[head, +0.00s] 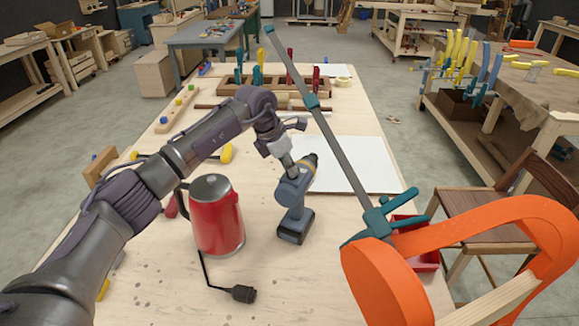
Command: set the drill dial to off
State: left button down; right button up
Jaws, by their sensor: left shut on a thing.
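The drill (293,192) is blue-grey with a dark battery base and a yellow-orange collar near its nose. It stands upright on the workbench, its nose pointing away and to the right. My left gripper (286,161) reaches in from the left and is shut on the upper rear of the drill. The fingers cover this part, so I cannot make out the dial or its setting. My right gripper is not in view.
A red kettle (216,215) stands close left of the drill, below my left arm. A black cord plug (242,293) lies in front. A long bar clamp (335,135) and an orange chair form (385,285) block the right side. White paper (350,170) lies behind.

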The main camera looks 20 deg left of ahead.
pick_arm(q)
jog(key=shift+f, duration=0.1)
jog(key=n+y+b, duration=0.1)
jog(key=n+b, duration=0.2)
jog(key=shift+s+d+f+t, duration=0.1)
jog(key=shift+t, duration=0.3)
jog(key=n+b, duration=0.2)
jog(key=n, duration=0.1)
jog(key=shift+d+y, duration=0.15)
jog(key=shift+y, duration=0.25)
jog(key=shift+n+t+y+b, duration=0.3)
jog(key=shift+n+b, duration=0.15)
jog(key=shift+n, duration=0.25)
jog(key=shift+r, duration=0.2)
jog(key=c, duration=1.2)
grip_release()
